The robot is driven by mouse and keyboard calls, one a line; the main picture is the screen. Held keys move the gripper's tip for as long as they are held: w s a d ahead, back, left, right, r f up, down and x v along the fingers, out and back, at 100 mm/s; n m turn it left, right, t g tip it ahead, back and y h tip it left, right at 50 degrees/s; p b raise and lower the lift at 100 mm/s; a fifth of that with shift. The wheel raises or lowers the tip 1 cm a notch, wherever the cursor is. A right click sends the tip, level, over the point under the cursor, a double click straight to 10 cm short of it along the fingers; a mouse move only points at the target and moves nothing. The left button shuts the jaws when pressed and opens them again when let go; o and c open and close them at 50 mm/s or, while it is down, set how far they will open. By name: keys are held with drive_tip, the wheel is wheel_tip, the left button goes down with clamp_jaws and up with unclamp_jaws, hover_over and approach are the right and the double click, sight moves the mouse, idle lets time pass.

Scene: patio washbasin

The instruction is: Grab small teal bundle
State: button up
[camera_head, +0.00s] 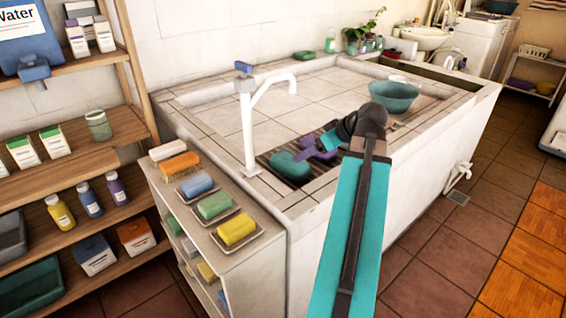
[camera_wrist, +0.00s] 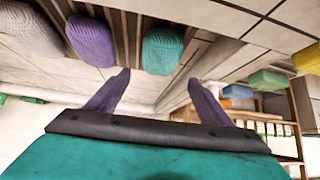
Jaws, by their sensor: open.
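The small teal bundle (camera_head: 288,167) lies on a dark slatted rack (camera_head: 266,160) in the basin's near corner, beside the white tap. In the wrist view the teal bundle (camera_wrist: 163,50) is at the top middle, just beyond the fingertips and apart from them. A purple bundle (camera_wrist: 90,40) lies to its left, and a grey bundle (camera_wrist: 28,32) farther left. My gripper (camera_wrist: 158,78) is open, with two purple fingers and nothing between them.
The white tap (camera_head: 249,125) rises close to the teal bundle. A teal bowl (camera_head: 394,96) stands on the basin's far right. A small shelf (camera_head: 268,240) with soaps and a brush adjoins the near corner. The basin's tiled middle is mostly clear.

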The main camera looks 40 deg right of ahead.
sight(290, 164)
drive_tip(key=shift+w+d, duration=0.1)
idle(0.3)
drive_tip(key=shift+b+x, duration=0.3)
drive_tip(key=shift+x, duration=3.95)
drive_tip(key=shift+f, duration=0.1)
drive_tip(key=shift+s+f+x, duration=0.1)
drive_tip(key=shift+f+x, duration=0.05)
drive_tip(key=shift+x, duration=1.1)
drive_tip(key=shift+s+f+x, duration=0.1)
drive_tip(key=shift+s+x, duration=0.05)
drive_tip(key=shift+x, duration=1.15)
drive_tip(key=shift+c, duration=0.4)
drive_tip(key=c, duration=0.7)
